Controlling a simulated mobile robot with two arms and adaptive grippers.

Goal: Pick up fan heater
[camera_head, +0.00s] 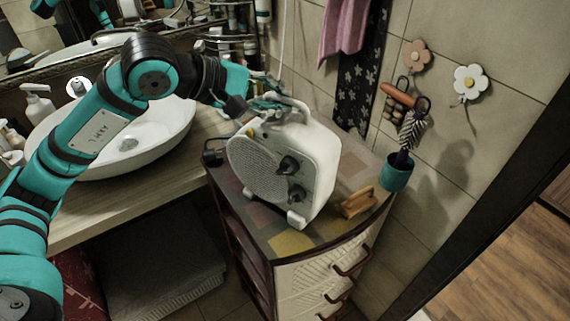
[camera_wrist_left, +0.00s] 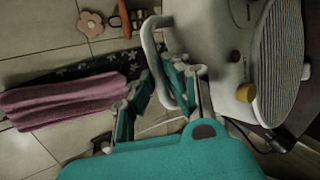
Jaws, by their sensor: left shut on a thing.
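The white fan heater (camera_head: 316,160) stands on the patterned top of a small cabinet in the head view, its round grille facing left and two dark knobs on its front. It also shows in the left wrist view (camera_wrist_left: 215,45), with its carrying handle (camera_wrist_left: 150,38) rising beside it. My left gripper (camera_head: 268,101) reaches in from the left to the handle at the top of the heater. In the left wrist view the fingers (camera_wrist_left: 160,88) are around the lower part of the handle, shut on it. The heater looks upright. My right gripper is not seen.
The cabinet top (camera_head: 292,241) holds a wooden brush (camera_head: 357,202) and a teal cup (camera_head: 397,172) at the right. A white basin (camera_head: 160,140) is left of the cabinet. A pink towel (camera_head: 343,28) and flower hooks (camera_head: 470,82) are on the wall.

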